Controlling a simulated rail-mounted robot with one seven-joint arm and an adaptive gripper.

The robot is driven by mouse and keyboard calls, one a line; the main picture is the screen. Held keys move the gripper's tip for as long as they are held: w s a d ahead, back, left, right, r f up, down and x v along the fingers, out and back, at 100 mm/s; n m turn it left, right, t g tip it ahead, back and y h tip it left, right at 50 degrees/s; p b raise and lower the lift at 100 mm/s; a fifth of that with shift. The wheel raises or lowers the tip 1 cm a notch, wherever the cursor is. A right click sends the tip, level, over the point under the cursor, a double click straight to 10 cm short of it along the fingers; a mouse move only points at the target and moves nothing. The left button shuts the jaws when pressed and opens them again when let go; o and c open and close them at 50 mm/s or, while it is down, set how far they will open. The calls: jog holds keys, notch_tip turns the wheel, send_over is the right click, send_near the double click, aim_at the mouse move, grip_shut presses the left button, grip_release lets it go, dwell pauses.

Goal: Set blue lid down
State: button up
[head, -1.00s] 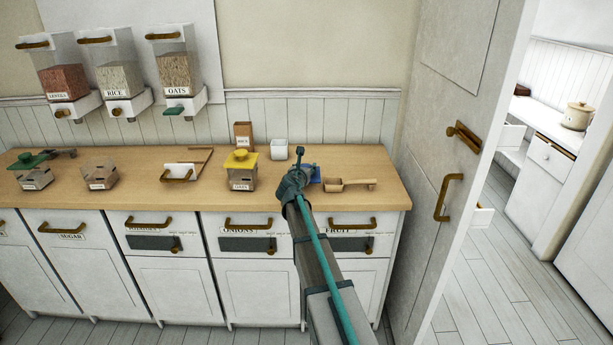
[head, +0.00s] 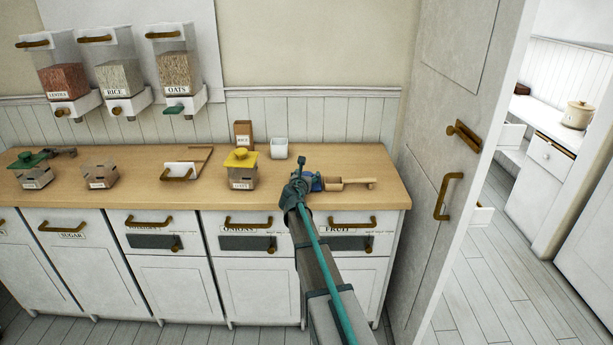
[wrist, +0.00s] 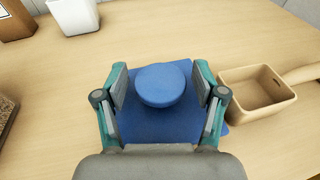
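The blue lid (wrist: 160,127) is square with a round knob (wrist: 161,84) on top. In the wrist view it lies level below my gripper (wrist: 160,82) and appears to rest on the countertop. My gripper's two fingers stand on either side of the knob, with a narrow gap showing on each side, so it looks open. In the head view my gripper (head: 303,170) hides most of the blue lid (head: 316,184); only a small blue part shows at its right.
A wooden scoop (wrist: 258,100) lies close to the lid's right side. A white cup (head: 279,148) and a brown box (head: 243,134) stand behind. A yellow-lidded container (head: 241,176) stands to the left. The counter's right end (head: 392,193) is clear.

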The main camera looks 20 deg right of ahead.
jog(key=shift+r, duration=0.1)
jog(key=shift+r, duration=0.2)
jog(key=b+v, duration=0.1)
jog(key=v, duration=1)
jog(key=shift+f, duration=0.15)
jog(key=shift+s+a, duration=0.3)
jog(key=shift+s, duration=0.15)
